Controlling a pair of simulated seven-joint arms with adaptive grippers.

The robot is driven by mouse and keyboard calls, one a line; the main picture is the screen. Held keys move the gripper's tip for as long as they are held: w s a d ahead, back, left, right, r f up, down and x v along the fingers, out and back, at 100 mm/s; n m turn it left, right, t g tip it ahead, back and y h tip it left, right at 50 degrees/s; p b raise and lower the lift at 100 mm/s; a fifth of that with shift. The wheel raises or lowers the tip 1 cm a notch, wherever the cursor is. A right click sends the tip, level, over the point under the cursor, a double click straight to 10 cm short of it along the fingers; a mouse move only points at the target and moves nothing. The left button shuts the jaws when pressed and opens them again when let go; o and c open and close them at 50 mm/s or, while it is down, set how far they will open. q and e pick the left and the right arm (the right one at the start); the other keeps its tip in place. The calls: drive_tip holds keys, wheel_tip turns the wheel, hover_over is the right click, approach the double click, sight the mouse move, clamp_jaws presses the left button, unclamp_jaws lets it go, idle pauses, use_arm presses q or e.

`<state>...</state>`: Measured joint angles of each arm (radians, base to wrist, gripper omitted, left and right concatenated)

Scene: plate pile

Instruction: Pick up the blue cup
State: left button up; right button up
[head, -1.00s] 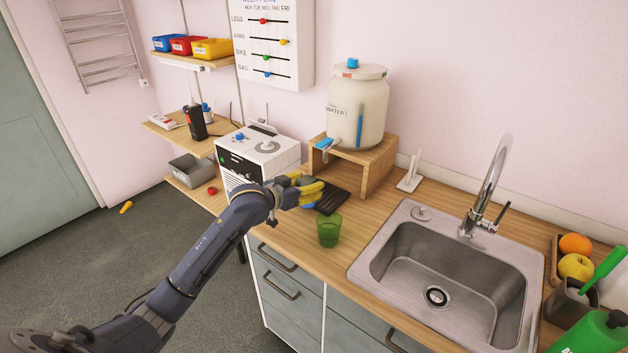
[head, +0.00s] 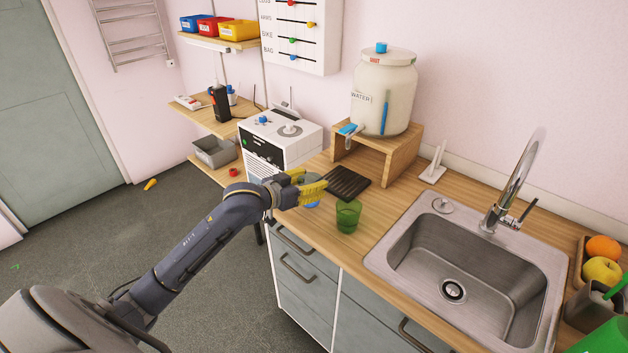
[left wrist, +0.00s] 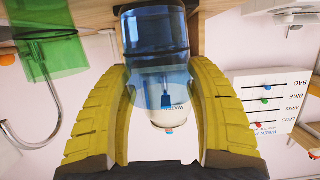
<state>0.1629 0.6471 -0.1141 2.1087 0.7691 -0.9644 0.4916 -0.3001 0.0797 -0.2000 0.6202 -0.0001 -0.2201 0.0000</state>
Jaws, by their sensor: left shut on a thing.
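The blue cup (left wrist: 152,40) is see-through and stands out between the two yellow fingers in the left wrist view, which looks upside down. In the head view only a small blue bit of the cup (head: 313,205) shows below the fingers; the rest is hidden by them. My left gripper (head: 314,190) is shut on the cup at the counter's left end; its fingers also show in the left wrist view (left wrist: 160,80). I cannot tell whether the cup touches the counter. My right gripper is not in view.
A green cup (head: 348,217) stands on the counter (head: 390,205) just right of my left gripper. A black slotted rack (head: 348,182) lies behind. A water jar (head: 384,95) stands on a wooden stand (head: 402,150). The sink (head: 465,285) is to the right.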

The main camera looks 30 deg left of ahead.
use_arm(q)
drive_tip(key=shift+s+a, duration=0.1)
drive_tip(key=shift+s, duration=0.3)
drive_tip(key=shift+s, duration=0.15)
idle(0.7)
